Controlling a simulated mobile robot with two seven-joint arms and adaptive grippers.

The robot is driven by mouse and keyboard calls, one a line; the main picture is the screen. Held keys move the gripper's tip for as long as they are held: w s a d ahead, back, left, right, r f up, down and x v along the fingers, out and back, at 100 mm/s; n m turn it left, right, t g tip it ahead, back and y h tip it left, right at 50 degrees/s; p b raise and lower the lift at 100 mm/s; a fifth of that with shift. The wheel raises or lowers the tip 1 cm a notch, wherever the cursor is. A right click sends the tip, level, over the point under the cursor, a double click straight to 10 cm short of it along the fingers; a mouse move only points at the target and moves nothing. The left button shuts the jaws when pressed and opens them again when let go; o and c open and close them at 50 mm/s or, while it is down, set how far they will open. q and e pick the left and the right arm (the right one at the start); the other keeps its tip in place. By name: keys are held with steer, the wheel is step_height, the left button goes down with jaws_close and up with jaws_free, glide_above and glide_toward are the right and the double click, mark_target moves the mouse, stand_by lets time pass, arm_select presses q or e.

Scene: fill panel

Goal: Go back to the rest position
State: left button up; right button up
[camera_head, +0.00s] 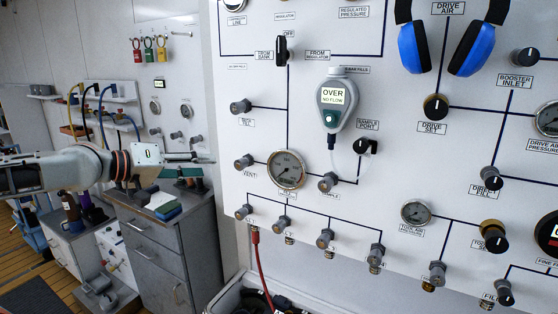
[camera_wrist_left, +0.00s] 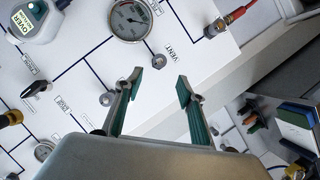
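My left gripper (camera_head: 190,165) comes in from the left in the head view, short of the left edge of the white fill panel (camera_head: 330,210). In the left wrist view its two green-lined fingers (camera_wrist_left: 160,82) are apart with nothing between them. The vent knob (camera_wrist_left: 158,61) lies beyond the fingertips in that view, with a gap showing; in the head view it (camera_head: 245,161) is right of the gripper. My right gripper is in neither view.
A red hose (camera_head: 262,265) hangs from the panel's lower left fitting. A flow meter reading "OVER NO FLOW" (camera_head: 333,100) and blue ear defenders (camera_head: 473,50) hang on the panel. A grey drawer cabinet (camera_head: 160,250) stands below my left arm.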

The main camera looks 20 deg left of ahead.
arm_select(q)
steer(key=s+d+f+m+g+h, duration=0.1)
steer(key=d+f+m, duration=0.2)
steer(key=d+f, duration=0.6)
steer(key=d+f+m+h, duration=0.15)
steer(key=d+f, duration=0.25)
steer(key=f, duration=0.9)
steer(key=s+d+f+m+g, duration=0.1)
steer(key=d+f+m, duration=0.3)
steer(key=d+f, duration=0.45)
steer(key=s+d+f+y, duration=0.1)
steer(key=s+f+y, duration=0.2)
steer(key=s+f, duration=0.7)
steer(key=s+d+f+g+y, duration=0.1)
steer(key=s+d+f+y, duration=0.1)
steer(key=s+f, duration=0.9)
step_height(320, 180, down, 4)
steer(key=shift+d+f+m+y, duration=0.1)
steer(key=shift+d+m+y, duration=0.05)
steer(key=shift+m+y, duration=0.25)
